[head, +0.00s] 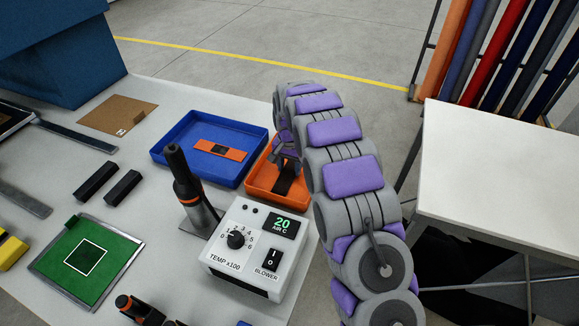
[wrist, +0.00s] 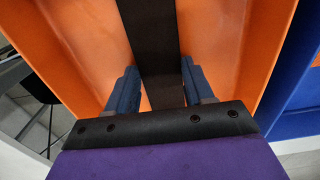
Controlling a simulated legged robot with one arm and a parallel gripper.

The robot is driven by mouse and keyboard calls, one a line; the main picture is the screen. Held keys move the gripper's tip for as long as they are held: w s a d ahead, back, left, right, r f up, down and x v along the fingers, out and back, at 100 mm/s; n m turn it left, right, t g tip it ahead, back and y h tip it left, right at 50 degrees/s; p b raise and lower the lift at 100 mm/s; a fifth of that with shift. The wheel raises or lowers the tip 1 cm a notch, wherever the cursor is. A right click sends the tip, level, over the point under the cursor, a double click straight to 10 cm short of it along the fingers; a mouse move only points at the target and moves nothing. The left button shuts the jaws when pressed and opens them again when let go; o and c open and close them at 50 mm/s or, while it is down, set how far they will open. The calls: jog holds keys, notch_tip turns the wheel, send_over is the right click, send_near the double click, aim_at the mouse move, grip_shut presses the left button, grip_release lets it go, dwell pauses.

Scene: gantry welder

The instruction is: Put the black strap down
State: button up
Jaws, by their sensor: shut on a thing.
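The black strap (wrist: 150,38) runs between the two blue fingers of my gripper (wrist: 162,88) in the wrist view. My gripper is shut on it. In the head view the strap (head: 284,183) hangs down inside the orange tray (head: 262,191), below my gripper (head: 287,160), which is partly hidden by my arm. The orange tray's walls (wrist: 268,45) surround the strap in the wrist view. I cannot tell whether the strap touches the tray floor.
A blue tray (head: 172,146) holding an orange strip (head: 220,150) adjoins the orange tray on the left. A hot-air tool (head: 184,180) and a white blower unit (head: 258,245) stand close in front. A white table (head: 500,165) is at right.

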aim_at(290, 171)
jog(key=o, duration=1)
jog(key=shift+r, duration=0.1)
notch_tip(290, 171, up, 12)
jog(key=p, duration=0.3)
jog(key=s+d+r, duration=0.5)
jog(key=s+r, duration=0.1)
jog(key=s, duration=0.3)
jog(key=s+d+n, duration=0.1)
jog(key=s+d, duration=0.1)
jog(key=s, duration=1.1)
jog(key=s+d+r+n+g, duration=0.1)
jog(key=s+d+n, duration=0.1)
jog(key=s, duration=1.1)
jog(key=s+d+r+n, duration=0.1)
jog(key=s+d, duration=0.3)
jog(key=s, duration=0.9)
jog(key=shift+g, duration=0.4)
jog(key=shift+d, duration=0.1)
